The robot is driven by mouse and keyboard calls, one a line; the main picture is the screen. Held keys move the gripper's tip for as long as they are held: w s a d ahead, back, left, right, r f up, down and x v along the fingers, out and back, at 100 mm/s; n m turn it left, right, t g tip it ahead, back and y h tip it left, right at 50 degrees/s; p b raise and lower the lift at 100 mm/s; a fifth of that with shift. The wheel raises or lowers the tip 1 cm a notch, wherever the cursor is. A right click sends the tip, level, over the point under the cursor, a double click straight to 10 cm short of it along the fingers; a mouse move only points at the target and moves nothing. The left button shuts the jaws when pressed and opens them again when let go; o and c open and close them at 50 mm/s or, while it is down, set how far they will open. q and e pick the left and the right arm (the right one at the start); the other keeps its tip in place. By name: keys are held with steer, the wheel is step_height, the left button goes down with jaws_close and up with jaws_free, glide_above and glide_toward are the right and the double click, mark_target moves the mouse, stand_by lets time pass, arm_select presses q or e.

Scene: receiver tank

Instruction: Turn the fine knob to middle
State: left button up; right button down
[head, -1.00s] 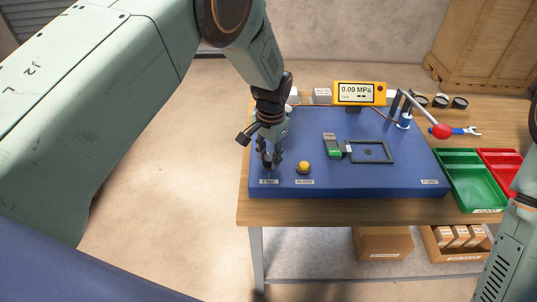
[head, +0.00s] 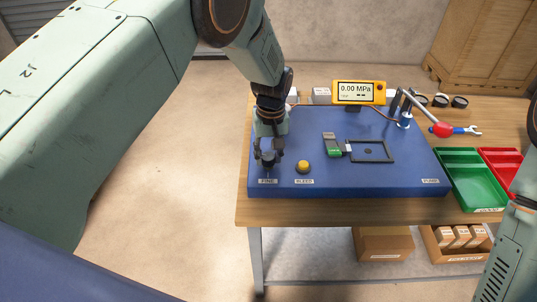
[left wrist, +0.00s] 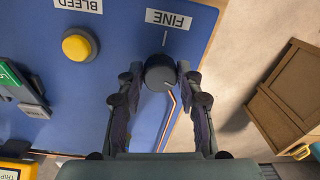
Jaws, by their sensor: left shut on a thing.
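The fine knob (left wrist: 160,72) is a round black knob on the blue panel (left wrist: 85,125), by the FINE label (left wrist: 168,20). A short white line is on the panel between label and knob. A faint mark shows on the knob's top, but its exact direction is hard to read. My left gripper (left wrist: 160,78) is shut on the knob, one finger on each side. In the head view my left gripper (head: 268,158) points down at the panel's front left corner and partly hides the knob. My right gripper is out of view.
The yellow bleed button (head: 303,167) stands just right of the knob. A gauge (head: 359,93) reads 0.00 MPa at the back. A lever with a red ball (head: 441,130) is at the right, near green (head: 474,187) and red trays (head: 503,164). The panel's front middle is clear.

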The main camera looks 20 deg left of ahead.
arm_select(q)
steer(key=n, duration=0.5)
steer(key=shift+w+r+n, duration=0.25)
steer(key=shift+w+n, duration=0.05)
steer(key=shift+w, duration=0.1)
steer(key=n, duration=0.5)
steer(key=shift+n+b, duration=0.3)
steer(key=shift+b, duration=0.1)
steer(key=n, duration=0.5)
steer(key=shift+a, duration=0.1)
steer(key=n, duration=0.5)
steer(key=shift+n+h, duration=0.4)
steer(key=o, duration=1.2)
steer(key=shift+s+f, duration=0.1)
steer(key=shift+s, duration=0.1)
steer(key=shift+c, duration=0.2)
